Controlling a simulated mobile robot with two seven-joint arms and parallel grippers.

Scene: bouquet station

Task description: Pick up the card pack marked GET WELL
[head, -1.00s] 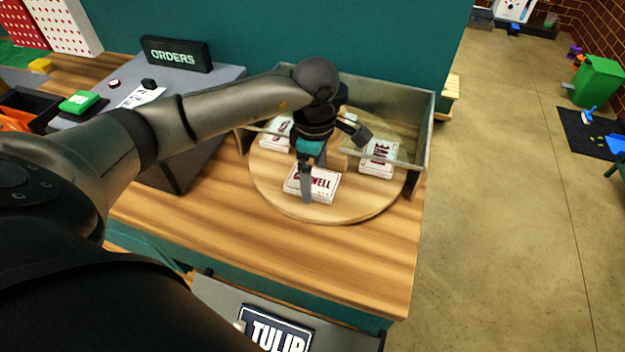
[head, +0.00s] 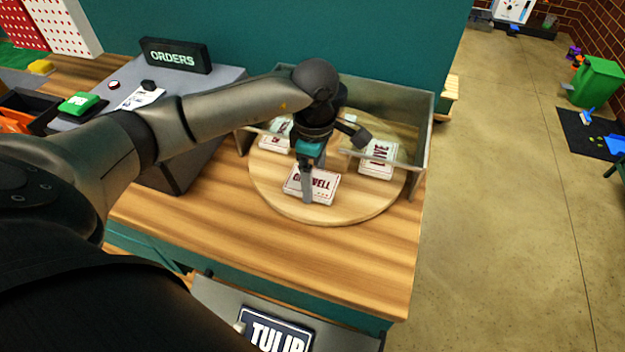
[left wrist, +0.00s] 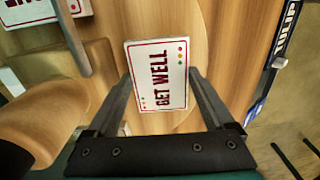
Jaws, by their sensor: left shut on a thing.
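The GET WELL card pack (head: 322,186) is white with dark red lettering and lies flat at the front of a round wooden turntable (head: 285,202). In the left wrist view the pack (left wrist: 160,72) sits between the two fingers, its lettering facing the camera. My left gripper (head: 307,190) points down over the pack and is shut on it, one finger across its near face in the head view. In the left wrist view the fingers of the gripper (left wrist: 160,92) flank its long sides. The far finger is partly hidden. My right gripper is not in view.
Other card packs, one ending in IVE (head: 378,158) and one at the left (head: 275,136), lie on the turntable. The bench front (head: 370,260) is clear. An ORDERS sign (head: 176,55) stands left.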

